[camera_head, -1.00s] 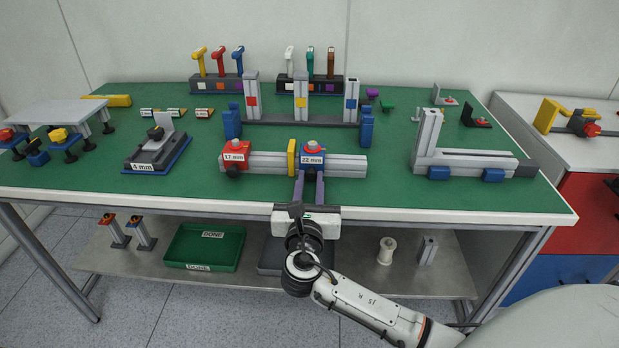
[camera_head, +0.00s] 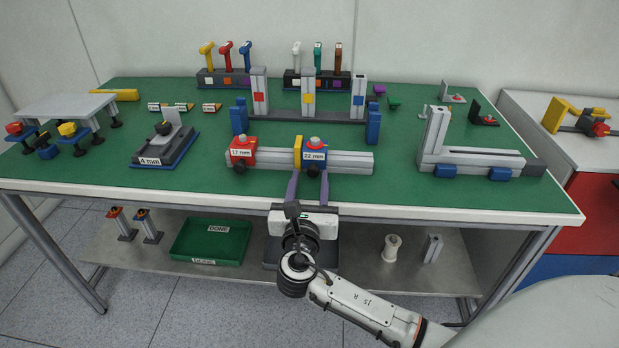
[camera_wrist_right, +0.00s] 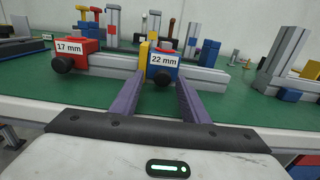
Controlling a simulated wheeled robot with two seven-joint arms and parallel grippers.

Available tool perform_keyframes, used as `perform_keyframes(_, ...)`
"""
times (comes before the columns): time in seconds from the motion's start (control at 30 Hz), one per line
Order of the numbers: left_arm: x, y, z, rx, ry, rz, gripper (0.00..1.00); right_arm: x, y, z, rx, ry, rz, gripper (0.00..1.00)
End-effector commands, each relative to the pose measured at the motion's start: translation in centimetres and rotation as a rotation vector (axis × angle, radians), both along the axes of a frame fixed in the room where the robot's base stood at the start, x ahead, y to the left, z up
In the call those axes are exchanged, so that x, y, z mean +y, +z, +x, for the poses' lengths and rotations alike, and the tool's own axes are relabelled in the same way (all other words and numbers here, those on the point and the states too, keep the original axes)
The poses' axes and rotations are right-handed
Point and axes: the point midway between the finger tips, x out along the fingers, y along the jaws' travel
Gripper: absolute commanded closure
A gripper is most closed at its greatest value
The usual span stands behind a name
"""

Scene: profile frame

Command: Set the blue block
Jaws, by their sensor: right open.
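The blue block (camera_head: 315,158), labelled 22 mm with a red button on top, sits on the grey rail (camera_head: 350,162) just right of a yellow plate (camera_head: 298,152). In the right wrist view the blue block (camera_wrist_right: 163,68) shows a dark knob on its front, close beside or touching the yellow plate. A red block (camera_head: 242,151) labelled 17 mm sits farther left on the rail. My right gripper (camera_head: 309,180) is open and empty, its purple fingers apart just in front of and below the blue block. My left gripper is out of view.
An upright frame with blue ends (camera_head: 307,98) stands behind the rail. A 4 mm gauge stand (camera_head: 165,150) is at left and a grey L-shaped fixture (camera_head: 470,158) at right. A green DONE tray (camera_head: 210,241) is on the lower shelf. Green tabletop is clear between them.

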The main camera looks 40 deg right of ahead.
Motion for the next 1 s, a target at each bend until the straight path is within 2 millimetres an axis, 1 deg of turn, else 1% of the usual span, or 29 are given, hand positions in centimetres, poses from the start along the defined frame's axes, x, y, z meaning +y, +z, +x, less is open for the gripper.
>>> perform_keyframes(0.3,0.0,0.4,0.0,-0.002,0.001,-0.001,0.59,4.1,0.0,-4.6,0.001,0.004,0.003,0.59)
perform_keyframes(0.5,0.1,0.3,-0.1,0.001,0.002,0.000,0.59,5.8,0.0,-6.6,0.002,0.004,0.001,0.59)
perform_keyframes(0.63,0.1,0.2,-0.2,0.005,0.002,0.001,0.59,6.1,0.1,-7.0,-0.001,0.002,0.000,0.59)
perform_keyframes(1.0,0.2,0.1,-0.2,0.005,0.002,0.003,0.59,6.1,0.1,-7.0,-0.001,0.002,0.000,0.59)
